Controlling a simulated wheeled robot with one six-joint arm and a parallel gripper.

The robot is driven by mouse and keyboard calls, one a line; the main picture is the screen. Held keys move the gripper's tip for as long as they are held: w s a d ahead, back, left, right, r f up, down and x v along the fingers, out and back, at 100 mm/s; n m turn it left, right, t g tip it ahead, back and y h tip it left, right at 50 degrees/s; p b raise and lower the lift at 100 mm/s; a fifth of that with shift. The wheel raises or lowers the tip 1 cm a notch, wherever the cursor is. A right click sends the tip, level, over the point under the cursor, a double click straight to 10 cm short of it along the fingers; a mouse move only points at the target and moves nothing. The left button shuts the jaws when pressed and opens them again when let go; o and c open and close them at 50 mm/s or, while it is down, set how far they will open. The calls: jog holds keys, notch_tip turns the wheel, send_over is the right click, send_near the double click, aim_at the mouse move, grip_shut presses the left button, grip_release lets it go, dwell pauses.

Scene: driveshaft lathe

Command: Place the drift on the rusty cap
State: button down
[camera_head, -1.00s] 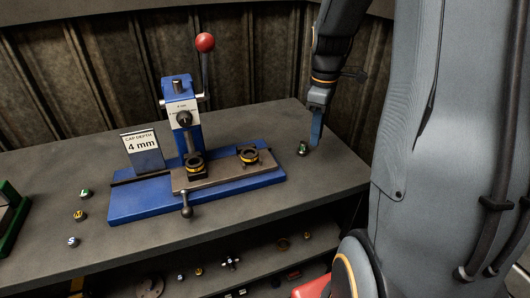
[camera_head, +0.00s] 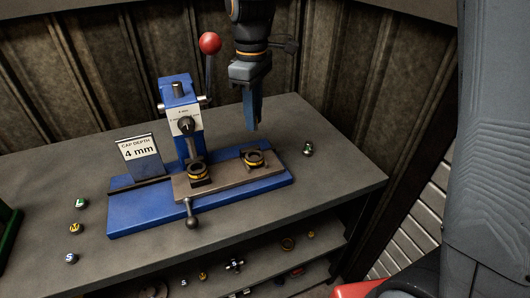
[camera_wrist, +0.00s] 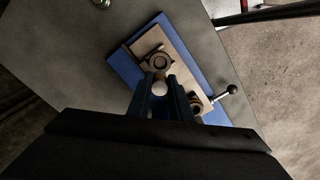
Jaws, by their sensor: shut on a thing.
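My gripper (camera_head: 252,127) points down above the far right part of the press base, behind the right ring seat (camera_head: 253,158). In the wrist view its fingers are shut on a small round pale piece (camera_wrist: 160,88); I cannot tell for sure that it is the drift. The right ring seat also shows just beyond the fingers in the wrist view (camera_wrist: 160,62). The left ring seat (camera_head: 197,173) stands under the press ram. Both seats hold dark and yellow rings. I cannot tell which piece is the rusty cap.
The blue press (camera_head: 182,115) has a red-knobbed lever (camera_head: 209,43) and a "4 mm" sign (camera_head: 139,155). Small pieces marked L (camera_head: 81,203), M (camera_head: 82,230) and S (camera_head: 72,258) stand at left. A green-marked piece (camera_head: 307,149) stands at right. Loose parts lie on lower shelves.

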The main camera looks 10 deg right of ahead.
notch_tip(320, 180, down, 10)
jog(key=shift+w+r+p, duration=0.1)
jog(key=shift+r+p, duration=0.1)
jog(key=shift+p, duration=0.85)
jog(key=shift+f, duration=0.1)
jog(key=c, duration=1.6)
grip_release()
notch_tip(320, 180, up, 12)
jog(key=shift+r+b, duration=0.1)
jog(key=shift+b, duration=1)
jog(key=s+d+f+m, duration=0.3)
jog(key=s+d+m, duration=0.1)
jog(key=s+d, duration=0.1)
jog(key=s+d+f+m, duration=0.4)
jog(key=s+d, duration=0.1)
jog(key=s+d+f+m+t, duration=0.1)
jog(key=s+d+f+m, duration=0.3)
jog(key=s+d, duration=0.1)
jog(key=shift+d+f, duration=0.2)
jog(key=shift+d, duration=0.1)
